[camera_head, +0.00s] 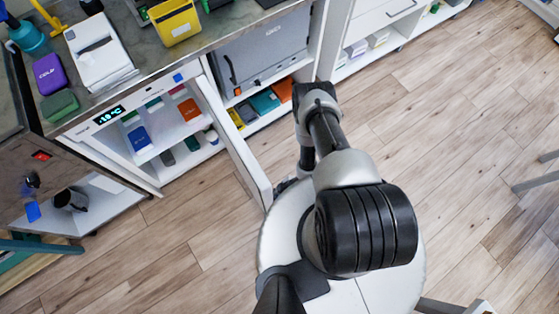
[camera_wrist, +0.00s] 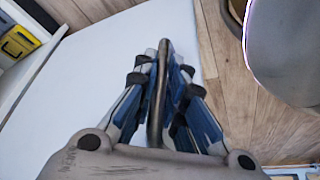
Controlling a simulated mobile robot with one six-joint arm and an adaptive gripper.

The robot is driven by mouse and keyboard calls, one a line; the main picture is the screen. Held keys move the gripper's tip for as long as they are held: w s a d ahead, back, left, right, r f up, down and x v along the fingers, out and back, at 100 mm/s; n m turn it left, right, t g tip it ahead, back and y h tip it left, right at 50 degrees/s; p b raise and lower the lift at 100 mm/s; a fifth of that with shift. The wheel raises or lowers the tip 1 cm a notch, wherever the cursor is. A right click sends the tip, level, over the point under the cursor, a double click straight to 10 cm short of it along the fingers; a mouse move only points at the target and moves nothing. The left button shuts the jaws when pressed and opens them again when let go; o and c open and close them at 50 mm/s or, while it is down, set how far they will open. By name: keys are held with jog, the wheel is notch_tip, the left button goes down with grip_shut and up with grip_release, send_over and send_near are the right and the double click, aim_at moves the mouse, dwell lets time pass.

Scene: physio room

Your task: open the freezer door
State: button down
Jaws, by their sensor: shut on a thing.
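The freezer (camera_head: 120,120), with a lit display reading about -18 °C, stands at the left in the head view. Its white door (camera_head: 240,150) stands wide open, swung out from the right side and seen nearly edge-on. Shelves with coloured packs show inside. In the wrist view the door's white face (camera_wrist: 90,70) fills the left. My gripper (camera_wrist: 163,70) is shut around the dark bar handle (camera_wrist: 158,100), with blue-grey fingers on both sides of it. In the head view my arm mostly hides the gripper and handle, near the door's outer end.
A counter above the freezer holds a white device (camera_head: 98,55), a purple box (camera_head: 49,74) and a yellow box (camera_head: 174,22). A grey appliance (camera_head: 265,50) sits right of the door. Wooden floor (camera_head: 440,130) is clear at the right; stool-like legs (camera_head: 535,182) stand at the right edge.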

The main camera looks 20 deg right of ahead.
jog(key=c, duration=1.9)
grip_release()
jog(key=v, duration=1.2)
